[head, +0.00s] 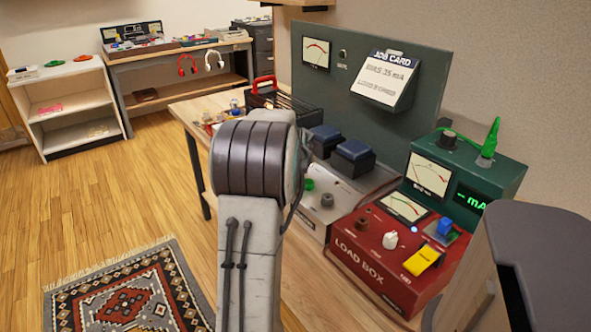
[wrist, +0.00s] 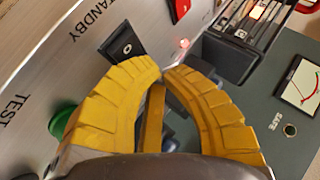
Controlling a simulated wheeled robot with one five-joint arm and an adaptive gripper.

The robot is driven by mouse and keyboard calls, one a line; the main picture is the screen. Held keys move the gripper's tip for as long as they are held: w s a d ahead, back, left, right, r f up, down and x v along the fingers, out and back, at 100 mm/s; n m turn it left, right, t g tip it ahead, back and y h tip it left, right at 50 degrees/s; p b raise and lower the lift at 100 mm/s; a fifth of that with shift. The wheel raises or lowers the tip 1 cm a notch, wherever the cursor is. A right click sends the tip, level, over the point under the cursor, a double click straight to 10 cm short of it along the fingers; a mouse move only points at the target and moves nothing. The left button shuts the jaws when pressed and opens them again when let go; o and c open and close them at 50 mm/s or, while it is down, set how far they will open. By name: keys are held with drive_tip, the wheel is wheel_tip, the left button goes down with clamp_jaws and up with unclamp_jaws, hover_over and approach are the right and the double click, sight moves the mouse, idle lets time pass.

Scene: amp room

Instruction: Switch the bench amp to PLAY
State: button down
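The bench amp (head: 345,188) has a silver front panel and blue blocks on top; my arm covers its left part in the head view. In the wrist view, its panel (wrist: 60,70) carries the words STANDBY and TEST. A black switch (wrist: 122,47) with a small pale mark sits beside STANDBY. A green knob (wrist: 62,119) sits near TEST. A red switch (wrist: 179,9) and a glowing red lamp (wrist: 184,43) are farther up. No PLAY label is visible. My gripper (wrist: 161,70) has yellow fingers, tips together and empty, near the black switch; contact cannot be told. The arm hides it in the head view.
The red load box (head: 385,245) and the green meter box (head: 465,170) stand right of the amp. A job card (head: 387,78) hangs on the green back panel (head: 345,65). A red-handled tool box (head: 272,97) is behind. Floor to the left is open, with a rug (head: 125,290).

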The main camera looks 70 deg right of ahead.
drive_tip(key=shift+r+p, duration=0.4)
drive_tip(key=shift+r, duration=0.35)
drive_tip(key=shift+r, duration=0.1)
drive_tip(key=shift+w+a+r+p, duration=0.15)
drive_tip(key=shift+r+p, duration=0.5)
drive_tip(key=shift+r, duration=0.55)
drive_tip(key=shift+w+a+r+p, duration=0.15)
drive_tip(key=shift+r+p, duration=0.45)
drive_tip(key=shift+r, duration=0.55)
drive_tip(key=shift+s, duration=0.1)
